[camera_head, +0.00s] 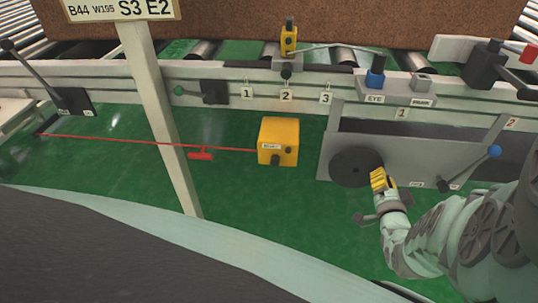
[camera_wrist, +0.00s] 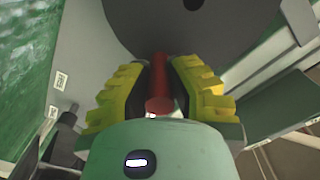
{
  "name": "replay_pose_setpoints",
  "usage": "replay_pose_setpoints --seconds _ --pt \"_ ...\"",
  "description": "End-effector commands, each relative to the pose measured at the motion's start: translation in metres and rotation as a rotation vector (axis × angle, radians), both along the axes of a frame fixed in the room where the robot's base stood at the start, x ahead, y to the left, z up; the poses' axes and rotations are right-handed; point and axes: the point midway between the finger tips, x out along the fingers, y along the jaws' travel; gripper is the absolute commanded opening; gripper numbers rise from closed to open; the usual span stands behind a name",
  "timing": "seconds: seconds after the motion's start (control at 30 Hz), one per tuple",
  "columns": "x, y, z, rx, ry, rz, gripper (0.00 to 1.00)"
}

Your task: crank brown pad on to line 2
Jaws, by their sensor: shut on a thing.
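The brown pad (camera_head: 350,24) lies across the rollers at the top of the head view; its far side is cut off. Number labels 1 (camera_head: 247,92), 2 (camera_head: 286,96) and 3 (camera_head: 326,98) run along the conveyor's grey side rail. A black crank wheel (camera_head: 352,166) sits on a grey panel below the rail at right. My gripper (camera_head: 379,179) is at the wheel's right edge. In the wrist view my yellow-padded fingers (camera_wrist: 158,82) are shut on the red crank handle (camera_wrist: 159,95), which stands out from the dark wheel (camera_wrist: 165,22).
A yellow box (camera_head: 278,140) with a red cord (camera_head: 120,142) and red handle (camera_head: 201,155) is left of the panel. A sign post (camera_head: 158,110) stands at left. A blue-knobbed lever (camera_head: 480,163) is close to my arm. Green floor is open in front.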

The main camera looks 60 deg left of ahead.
Motion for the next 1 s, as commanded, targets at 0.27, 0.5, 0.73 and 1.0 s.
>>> replay_pose_setpoints --seconds 0.27,0.5,0.73,1.0 --pt "0.0020 -0.0005 -0.0014 0.029 0.030 -0.001 0.00" --pt "0.0016 -0.0005 -0.0010 0.034 0.033 -0.001 0.00" --pt "0.0018 -0.0003 -0.0007 0.034 0.033 -0.001 0.23" --pt "0.0013 -0.0005 -0.0014 0.031 0.034 -0.001 0.50"
